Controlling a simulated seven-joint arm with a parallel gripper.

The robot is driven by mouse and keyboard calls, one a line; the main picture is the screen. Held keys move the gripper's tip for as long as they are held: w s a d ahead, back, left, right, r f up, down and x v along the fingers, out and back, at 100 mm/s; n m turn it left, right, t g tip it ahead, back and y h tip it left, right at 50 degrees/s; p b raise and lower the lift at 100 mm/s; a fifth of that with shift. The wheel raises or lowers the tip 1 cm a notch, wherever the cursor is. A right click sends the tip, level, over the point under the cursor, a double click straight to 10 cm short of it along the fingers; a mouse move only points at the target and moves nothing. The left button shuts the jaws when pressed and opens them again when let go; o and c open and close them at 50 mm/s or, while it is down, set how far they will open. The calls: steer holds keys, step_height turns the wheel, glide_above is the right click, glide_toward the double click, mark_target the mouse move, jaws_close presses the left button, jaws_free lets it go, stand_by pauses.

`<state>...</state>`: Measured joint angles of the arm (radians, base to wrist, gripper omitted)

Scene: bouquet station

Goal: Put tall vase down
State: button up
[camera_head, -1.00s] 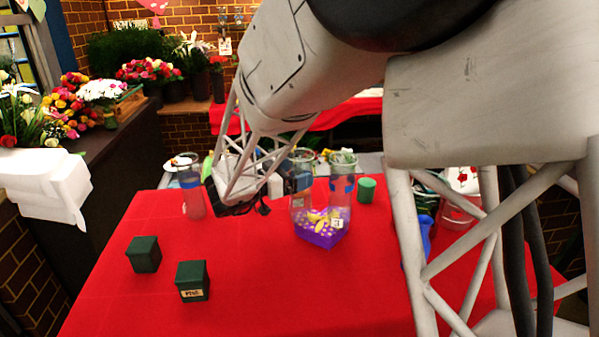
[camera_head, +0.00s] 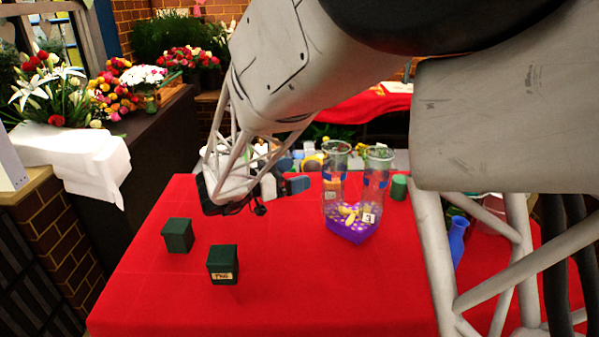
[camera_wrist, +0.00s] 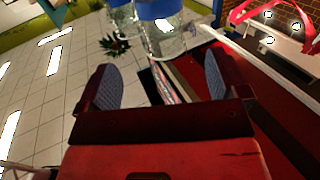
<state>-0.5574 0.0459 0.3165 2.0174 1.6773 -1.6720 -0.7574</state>
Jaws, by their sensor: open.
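Two tall clear vases with blue bands stand side by side at the back of the red table in the head view, a left one (camera_head: 335,163) and a right one (camera_head: 378,170). Their lower parts are partly hidden. I cannot tell which is the tall vase. In the wrist view, blue-banded glass shows at the top edge, beyond my fingers (camera_wrist: 162,85). My gripper (camera_head: 293,175) is left of the left vase. Its two blue-padded fingers are spread with nothing held between them.
A purple dotted dish (camera_head: 352,230) with yellow pieces and a number tag sits before the vases. Two dark green blocks (camera_head: 178,236) (camera_head: 223,264) stand front left. A green cylinder (camera_head: 399,187) and blue vase (camera_head: 457,240) are to the right. The front middle is clear.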

stand_by(0.8)
step_height(320, 180, down, 4)
steer(key=w+d+n+t+y, duration=0.2)
steer(key=n+t+y, duration=0.6)
steer(key=y, duration=0.4)
steer(key=s+d+r+n+g+y, duration=0.1)
steer(key=s+d+g, duration=0.3)
steer(key=s, duration=0.7)
steer(key=s+d+r+n+g+y, duration=0.1)
steer(key=s+d+n+g, duration=0.1)
steer(key=s+d+g, duration=0.2)
steer(key=s+d+r+n+g+y, duration=0.1)
steer(key=s+d+g, duration=0.3)
steer(key=s, duration=1.5)
steer(key=d+n+y, duration=0.1)
steer(key=d, duration=0.3)
steer(key=shift+s+d+r+g, duration=0.2)
steer(key=shift+s+r+g, duration=0.05)
steer(key=shift+r+g, duration=0.15)
